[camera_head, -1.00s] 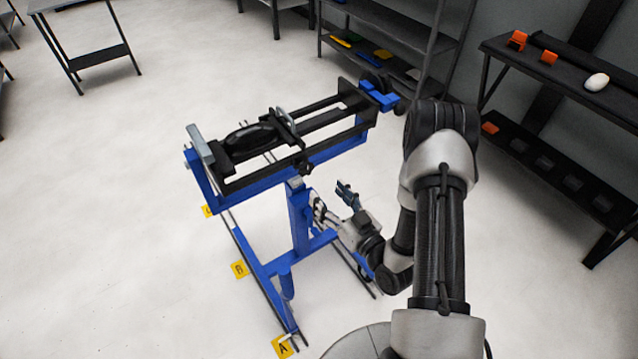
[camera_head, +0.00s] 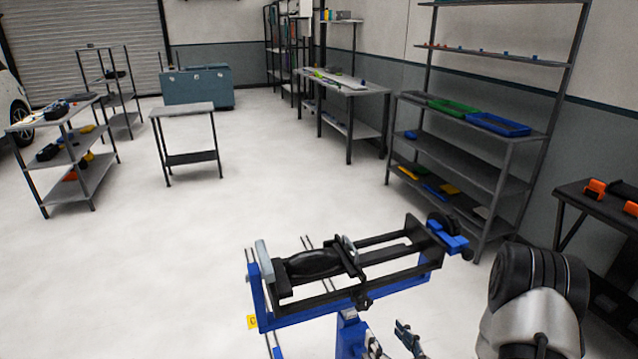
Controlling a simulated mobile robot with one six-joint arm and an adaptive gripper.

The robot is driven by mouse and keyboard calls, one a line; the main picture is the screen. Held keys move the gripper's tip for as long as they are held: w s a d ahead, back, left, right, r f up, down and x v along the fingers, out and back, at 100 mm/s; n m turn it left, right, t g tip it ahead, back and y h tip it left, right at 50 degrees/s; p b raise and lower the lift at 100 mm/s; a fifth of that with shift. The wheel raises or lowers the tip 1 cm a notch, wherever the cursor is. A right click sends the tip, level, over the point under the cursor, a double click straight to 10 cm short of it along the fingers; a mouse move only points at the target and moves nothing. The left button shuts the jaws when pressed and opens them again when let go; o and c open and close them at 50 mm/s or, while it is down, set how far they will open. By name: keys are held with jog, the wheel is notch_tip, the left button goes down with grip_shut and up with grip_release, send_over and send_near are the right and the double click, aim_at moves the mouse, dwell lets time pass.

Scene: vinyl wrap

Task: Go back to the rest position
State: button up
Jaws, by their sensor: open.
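My gripper (camera_head: 408,338) shows at the bottom edge of the head view, just right of the blue post of the stand. Its fingers are apart and nothing shows between them. Part of it is cut off by the frame. My arm's large grey and black joint (camera_head: 535,310) fills the lower right corner. The blue stand (camera_head: 300,318) with a black rail frame stands in front of me, and a dark rounded piece (camera_head: 312,263) lies clamped in it. My gripper is below the frame of the stand and looks apart from it.
A shelf rack (camera_head: 470,178) with green and blue trays stands behind the stand. A dark table (camera_head: 600,200) with orange tools is at the right edge. A small table (camera_head: 185,110) and a cart (camera_head: 70,155) stand at the left. The floor left of the stand is clear.

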jog(key=w+d+r+n+g+h, duration=0.1)
jog(key=w+d+r+g+h, duration=0.2)
jog(key=r, duration=0.4)
jog(key=s+r+m+g+h, duration=0.25)
jog(key=s+r, duration=0.25)
jog(key=r, duration=0.4)
jog(key=s+a+r+g, duration=0.1)
jog(key=s+a+r, duration=0.1)
jog(key=s, duration=0.6)
jog(key=s+a+r+m+g, duration=0.1)
jog(key=s+a+r+g, duration=0.1)
jog(key=s, duration=0.6)
jog(key=s+a+r+m+g, duration=0.1)
jog(key=s+a+r+g, duration=0.1)
jog(key=s, duration=0.6)
jog(key=shift+a+r, duration=0.4)
jog(key=shift+r, duration=0.15)
